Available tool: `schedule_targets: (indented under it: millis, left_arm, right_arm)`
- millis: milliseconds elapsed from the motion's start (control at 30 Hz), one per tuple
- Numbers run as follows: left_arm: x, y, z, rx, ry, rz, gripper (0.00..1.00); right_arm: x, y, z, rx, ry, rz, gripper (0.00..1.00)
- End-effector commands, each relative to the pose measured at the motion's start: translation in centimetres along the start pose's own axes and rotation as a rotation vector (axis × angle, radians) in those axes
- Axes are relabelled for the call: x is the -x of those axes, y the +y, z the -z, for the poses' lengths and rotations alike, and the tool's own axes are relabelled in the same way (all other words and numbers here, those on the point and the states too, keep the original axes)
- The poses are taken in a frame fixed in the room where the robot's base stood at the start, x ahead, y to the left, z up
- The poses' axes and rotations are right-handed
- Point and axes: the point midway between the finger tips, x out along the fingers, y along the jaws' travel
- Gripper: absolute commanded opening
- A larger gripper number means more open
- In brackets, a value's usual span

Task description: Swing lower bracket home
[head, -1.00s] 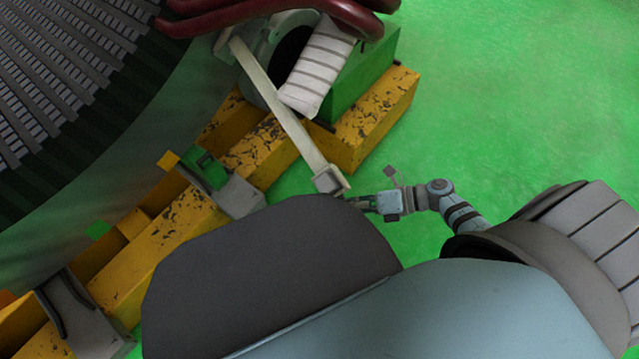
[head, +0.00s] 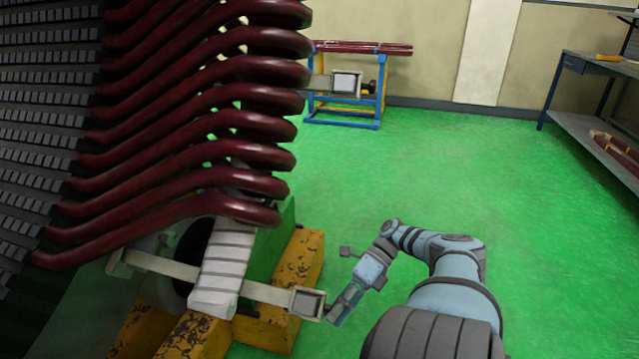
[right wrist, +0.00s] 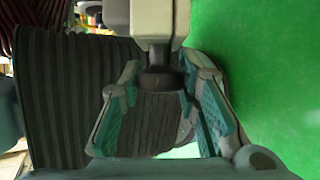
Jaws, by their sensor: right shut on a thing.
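The lower bracket is a pale beige bar (head: 268,293) that runs from the stator's lower side to a square box end at the right. Its middle passes behind a pale ribbed block. My right gripper (head: 334,309) is at that box end, reaching in from the right. In the right wrist view the bracket's end (right wrist: 158,22) comes down from the top, and its dark knob (right wrist: 158,80) sits between my teal-padded fingers, which are shut on it. My left gripper is not in view.
Dark red coil ends (head: 200,130) stick out of the stator (head: 50,160) above the bracket. The upper bracket's box end (head: 346,83) points right. A yellow base (head: 290,270) stands below. A blue rack (head: 345,122) and a grey bench (head: 590,105) stand behind. Green floor at right is clear.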

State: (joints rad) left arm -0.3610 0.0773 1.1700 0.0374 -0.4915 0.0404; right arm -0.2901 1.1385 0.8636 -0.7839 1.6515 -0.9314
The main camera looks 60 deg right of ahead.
Motion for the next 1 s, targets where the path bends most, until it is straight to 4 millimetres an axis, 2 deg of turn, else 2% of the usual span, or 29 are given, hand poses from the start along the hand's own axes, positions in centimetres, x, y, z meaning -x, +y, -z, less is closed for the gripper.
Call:
schedule_targets:
  millis: [200,533,567,667,1000]
  left_arm:
    - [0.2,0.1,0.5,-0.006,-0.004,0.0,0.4]
    - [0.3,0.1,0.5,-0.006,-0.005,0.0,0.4]
    - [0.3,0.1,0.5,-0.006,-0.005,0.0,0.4]
    - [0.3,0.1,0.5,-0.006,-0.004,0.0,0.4]
    - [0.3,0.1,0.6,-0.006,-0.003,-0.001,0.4]
  right_arm:
    - [1.3,0.0,-0.1,-0.003,-0.004,0.006,0.0]
    - [1.5,0.0,-0.1,-0.004,-0.003,0.008,0.0]
    - [1.4,0.0,-0.1,-0.004,-0.003,0.008,0.35]
    - [1.3,0.0,-0.1,-0.003,-0.001,0.007,0.51]
    - [1.1,0.0,-0.1,-0.004,0.004,0.004,0.51]
